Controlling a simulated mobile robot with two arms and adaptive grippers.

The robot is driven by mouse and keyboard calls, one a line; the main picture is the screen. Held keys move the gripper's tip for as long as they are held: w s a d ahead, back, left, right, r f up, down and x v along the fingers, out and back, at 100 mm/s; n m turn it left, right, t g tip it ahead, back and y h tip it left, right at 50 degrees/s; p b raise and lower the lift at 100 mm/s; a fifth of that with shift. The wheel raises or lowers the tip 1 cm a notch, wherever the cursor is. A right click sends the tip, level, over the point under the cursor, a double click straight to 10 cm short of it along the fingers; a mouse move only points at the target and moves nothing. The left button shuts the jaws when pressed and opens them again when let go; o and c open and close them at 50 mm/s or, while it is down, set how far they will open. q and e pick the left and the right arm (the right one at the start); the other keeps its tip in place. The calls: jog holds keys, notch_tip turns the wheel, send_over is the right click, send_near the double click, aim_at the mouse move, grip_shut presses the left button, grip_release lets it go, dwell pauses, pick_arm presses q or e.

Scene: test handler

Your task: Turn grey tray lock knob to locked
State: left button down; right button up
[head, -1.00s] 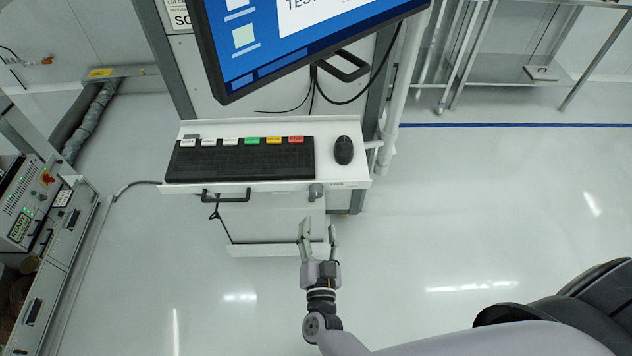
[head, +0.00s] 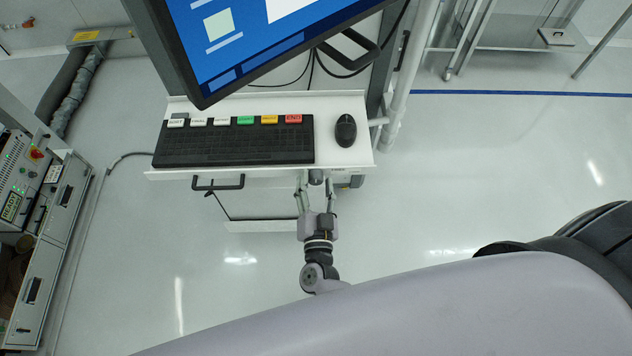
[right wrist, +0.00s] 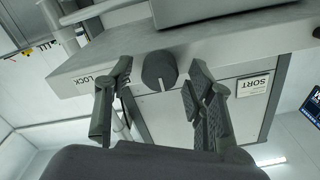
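The dark grey lock knob (head: 315,177) is on the front edge of the white keyboard tray (head: 345,168), right of its black handle. In the right wrist view the knob (right wrist: 157,68) has a pale pointer line, and a LOCK label (right wrist: 97,81) is beside it on the tray edge. My right gripper (head: 315,192) is at the tray's front edge. Its fingers are open, one on each side of the knob, with visible gaps in the right wrist view (right wrist: 162,75). My left gripper is not in view.
A keyboard (head: 235,146) and a mouse (head: 345,130) lie on the tray. A black handle (head: 218,184) sticks out at its front. A monitor (head: 265,60) hangs above. A SORT label (right wrist: 254,84) is on the panel below. The floor to the right is clear.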

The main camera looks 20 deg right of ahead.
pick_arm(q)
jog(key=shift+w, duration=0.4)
pick_arm(e)
jog(key=c, duration=1)
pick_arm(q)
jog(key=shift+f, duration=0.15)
pick_arm(e)
jog(key=shift+m, duration=0.3)
jog(key=m+b, duration=0.1)
jog(key=m, duration=0.2)
jog(key=shift+f+m+b, duration=0.15)
jog(key=shift+m+b, duration=0.2)
jog(key=shift+m, duration=0.05)
jog(key=m+b, duration=0.1)
jog(key=m, duration=0.3)
jog(key=shift+b, duration=0.4)
jog(key=m+b, duration=0.2)
jog(key=m, duration=0.3)
jog(key=shift+m+b, duration=0.35)
jog(key=shift+m, duration=0.05)
pick_arm(q)
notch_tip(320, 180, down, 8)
jog(key=b, duration=0.1)
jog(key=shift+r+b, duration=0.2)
jog(key=shift+b, duration=0.2)
pick_arm(e)
jog(key=shift+m, duration=1.8)
